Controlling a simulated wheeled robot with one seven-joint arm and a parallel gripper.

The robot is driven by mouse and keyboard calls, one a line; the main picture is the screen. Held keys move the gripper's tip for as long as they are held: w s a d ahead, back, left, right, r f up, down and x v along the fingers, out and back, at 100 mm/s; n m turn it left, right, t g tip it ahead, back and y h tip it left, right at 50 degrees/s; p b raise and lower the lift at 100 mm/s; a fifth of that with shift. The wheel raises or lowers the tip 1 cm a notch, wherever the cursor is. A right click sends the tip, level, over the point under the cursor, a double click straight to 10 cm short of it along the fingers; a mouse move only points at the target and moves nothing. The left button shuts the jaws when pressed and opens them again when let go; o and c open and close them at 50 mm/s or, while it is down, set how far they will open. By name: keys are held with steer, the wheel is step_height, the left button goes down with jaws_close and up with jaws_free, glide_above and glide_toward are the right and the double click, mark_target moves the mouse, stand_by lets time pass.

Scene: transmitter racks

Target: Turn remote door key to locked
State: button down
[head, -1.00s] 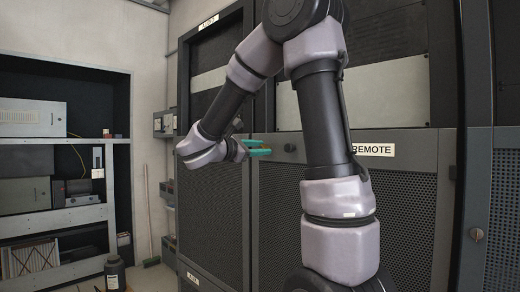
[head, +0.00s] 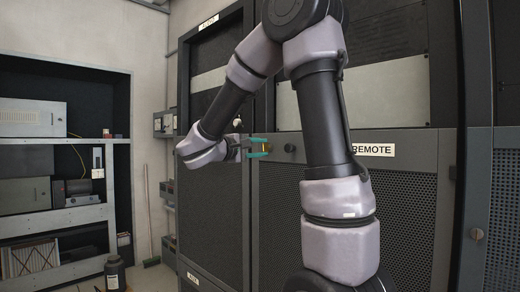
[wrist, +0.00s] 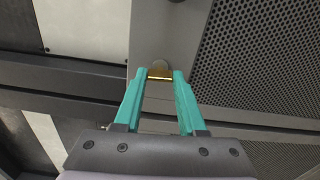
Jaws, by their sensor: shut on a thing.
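The brass key (wrist: 160,74) sits between the teal fingertips of my gripper (wrist: 160,76) in the wrist view. My gripper is shut on it, with a finger on each side. A round lock face shows just beyond the key on a grey panel. In the head view my gripper (head: 259,148) is at the left edge of the rack door labelled REMOTE (head: 373,149). A small brownish patch of the key shows between the fingers. The key's exact turn angle cannot be told.
Perforated door panels (head: 405,205) fill the right. A shelf unit (head: 58,217) with equipment stands at the left. A black bottle (head: 115,272) is near the floor.

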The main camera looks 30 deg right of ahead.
steer(key=shift+m, duration=0.5)
steer(key=shift+c, duration=2.4)
jaws_free()
steer(key=v, duration=1)
steer(key=shift+a, duration=0.35)
steer(key=shift+s, duration=0.15)
